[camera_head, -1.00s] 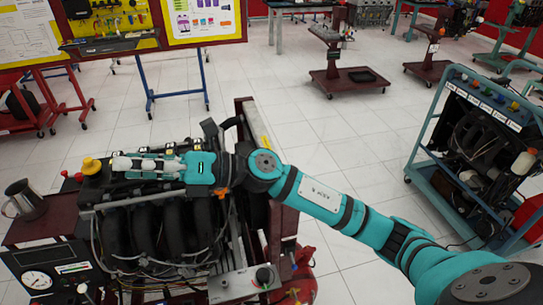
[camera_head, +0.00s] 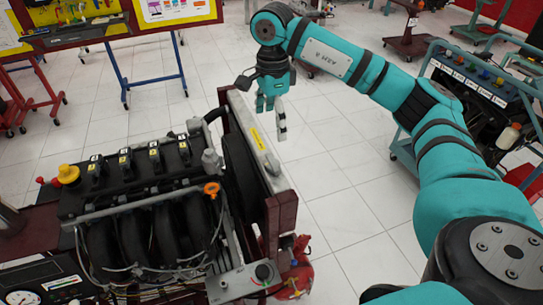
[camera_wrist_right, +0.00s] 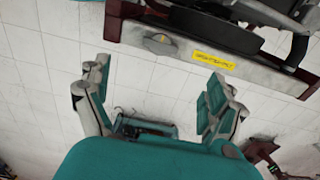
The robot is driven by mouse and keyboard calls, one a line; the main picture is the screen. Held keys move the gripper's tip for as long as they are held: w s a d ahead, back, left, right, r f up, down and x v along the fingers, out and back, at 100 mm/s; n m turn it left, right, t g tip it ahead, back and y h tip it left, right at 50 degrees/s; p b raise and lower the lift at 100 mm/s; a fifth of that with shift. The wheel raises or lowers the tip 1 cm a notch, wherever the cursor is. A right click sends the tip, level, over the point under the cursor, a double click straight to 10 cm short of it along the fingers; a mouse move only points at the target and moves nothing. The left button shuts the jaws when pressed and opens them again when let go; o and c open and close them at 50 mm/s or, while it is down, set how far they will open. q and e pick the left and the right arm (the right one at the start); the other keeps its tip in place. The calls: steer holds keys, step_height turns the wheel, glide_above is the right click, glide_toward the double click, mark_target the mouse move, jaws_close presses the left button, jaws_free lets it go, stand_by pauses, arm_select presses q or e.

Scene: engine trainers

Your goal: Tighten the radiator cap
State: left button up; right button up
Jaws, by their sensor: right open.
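The radiator cap (camera_head: 272,163) is a small grey cap on the top bar of the dark red radiator frame (camera_head: 284,205). It lies beside a yellow label. In the right wrist view the grey cap (camera_wrist_right: 160,43) sits on the bar, beyond the fingertips and between their directions. My right gripper (camera_head: 270,118) is teal and grey, and points down above and behind the cap in the head view. My left gripper is not in view.
The engine (camera_head: 150,215) with hoses and a yellow cap (camera_head: 68,174) stands left of the radiator. An orange-topped dipstick handle (camera_head: 211,189) rises near it. Another trainer (camera_head: 480,110) stands at the right. Tiled floor (camera_head: 330,170) is clear between them.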

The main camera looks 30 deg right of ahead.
mark_target(272, 162)
step_height(272, 162, down, 12)
steer(key=p, duration=0.3)
steer(key=shift+r, duration=0.1)
steer(key=shift+f, duration=0.8)
steer(key=shift+c, duration=0.4)
steer(key=c, duration=1.1)
